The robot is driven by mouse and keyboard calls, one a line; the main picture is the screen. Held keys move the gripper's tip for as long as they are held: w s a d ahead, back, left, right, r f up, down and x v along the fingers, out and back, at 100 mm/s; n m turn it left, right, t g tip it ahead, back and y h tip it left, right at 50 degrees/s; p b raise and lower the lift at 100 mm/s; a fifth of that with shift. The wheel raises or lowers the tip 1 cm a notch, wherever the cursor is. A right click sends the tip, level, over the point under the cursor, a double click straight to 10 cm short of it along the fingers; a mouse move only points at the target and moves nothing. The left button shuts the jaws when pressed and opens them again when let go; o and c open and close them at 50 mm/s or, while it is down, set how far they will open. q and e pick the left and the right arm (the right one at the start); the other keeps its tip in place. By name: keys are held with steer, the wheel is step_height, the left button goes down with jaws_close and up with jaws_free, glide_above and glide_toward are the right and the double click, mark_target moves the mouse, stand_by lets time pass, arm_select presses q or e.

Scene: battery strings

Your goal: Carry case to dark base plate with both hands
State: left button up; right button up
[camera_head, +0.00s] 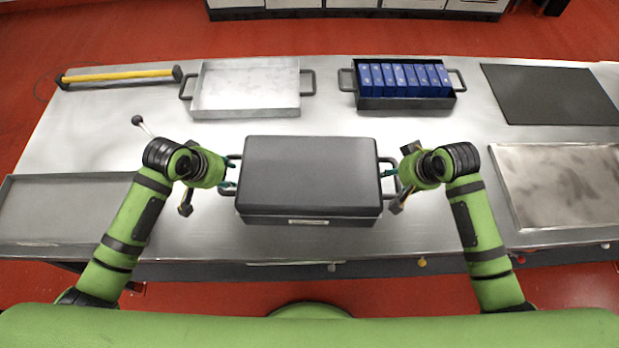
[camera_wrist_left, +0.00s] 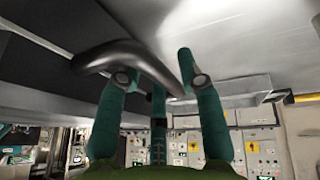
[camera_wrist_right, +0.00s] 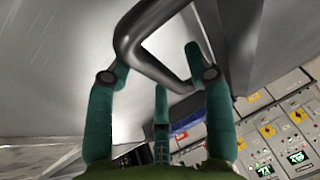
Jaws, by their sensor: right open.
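The closed dark grey case (camera_head: 310,172) sits on the metal table in front of me, with a bar handle on each short side. The dark base plate (camera_head: 552,95) lies flat and bare at the back right. My left gripper (camera_head: 228,176) is at the case's left handle (camera_wrist_left: 125,55), its fingers spread and the bar between or just past them; contact is unclear. My right gripper (camera_head: 391,177) is at the right handle (camera_wrist_right: 135,40), its fingers open around the bar. In the head view the wrists partly hide the handles.
An empty metal tray (camera_head: 248,113) and a black tray (camera_head: 405,103) of several blue battery cells (camera_head: 380,80) stand behind the case. A yellow bar (camera_head: 120,75) lies back left. Shallow trays sit at left (camera_head: 60,238) and right (camera_head: 515,215).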

arm_select(q)
steer(key=shift+w+d+f, duration=0.1)
steer(key=shift+f, duration=0.05)
arm_select(e)
steer(key=shift+w+f, duration=0.1)
steer(key=shift+f, duration=0.05)
arm_select(q)
jaws_close()
arm_select(e)
steer(key=c, duration=0.8)
jaws_close()
arm_select(q)
steer(key=shift+w+r, duration=0.15)
steer(key=shift+r, duration=0.15)
arm_select(e)
steer(key=shift+w+r, duration=0.15)
steer(key=shift+r, duration=0.15)
arm_select(q)
steer(key=shift+w, duration=0.1)
arm_select(e)
steer(key=shift+w, duration=0.1)
